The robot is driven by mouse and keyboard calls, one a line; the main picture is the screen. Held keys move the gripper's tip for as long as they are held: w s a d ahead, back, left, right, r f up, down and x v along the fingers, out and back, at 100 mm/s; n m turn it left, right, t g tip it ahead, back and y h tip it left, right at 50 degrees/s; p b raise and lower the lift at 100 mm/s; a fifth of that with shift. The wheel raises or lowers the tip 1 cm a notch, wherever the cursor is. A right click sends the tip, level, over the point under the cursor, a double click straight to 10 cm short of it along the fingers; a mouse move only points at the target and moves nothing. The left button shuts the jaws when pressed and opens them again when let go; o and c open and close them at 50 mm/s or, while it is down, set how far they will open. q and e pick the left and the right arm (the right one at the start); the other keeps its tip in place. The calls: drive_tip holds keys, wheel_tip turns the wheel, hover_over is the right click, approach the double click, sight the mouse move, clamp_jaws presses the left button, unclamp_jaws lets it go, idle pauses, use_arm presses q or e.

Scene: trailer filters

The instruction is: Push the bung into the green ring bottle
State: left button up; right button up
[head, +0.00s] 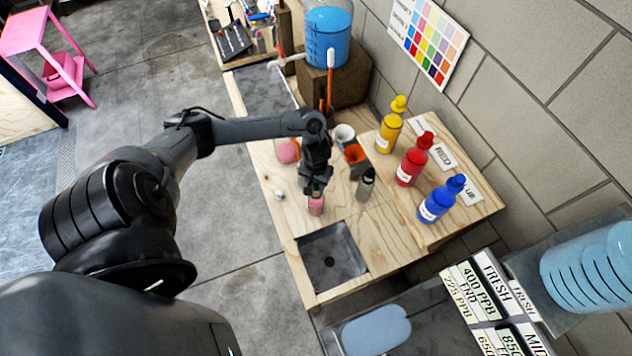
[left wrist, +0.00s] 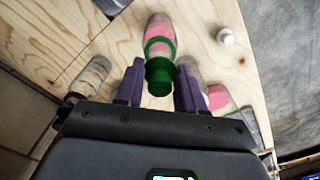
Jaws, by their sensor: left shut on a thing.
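The green ring bottle (head: 316,206) stands on the wooden bench, with pink contents. In the left wrist view the bottle (left wrist: 158,25) shows a green ring around it. My left gripper (head: 315,187) is right above the bottle, pointing down. In the left wrist view its purple fingers (left wrist: 160,92) are shut on a green round piece, which looks like the bung (left wrist: 160,77). The bung is in line with the bottle and at its mouth end. I cannot tell how deep it sits, as the gripper hides the mouth. My right gripper is not in view.
A grey bottle (head: 365,185) stands close on the right, and a small white piece (head: 279,195) lies on the left. A sunken basin (head: 330,262) is in front. Yellow, red and blue bottles stand right.

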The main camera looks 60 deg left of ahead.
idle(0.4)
use_arm(q)
drive_tip(key=shift+f, duration=0.55)
drive_tip(key=shift+f+p, duration=0.1)
drive_tip(key=shift+p, duration=0.25)
idle(0.5)
drive_tip(key=shift+f, duration=0.2)
drive_tip(key=shift+s+f, duration=0.1)
drive_tip(key=shift+s, duration=0.05)
idle(0.6)
drive_tip(key=shift+p, duration=0.35)
drive_tip(key=shift+s+f, duration=0.1)
drive_tip(key=shift+f, duration=0.05)
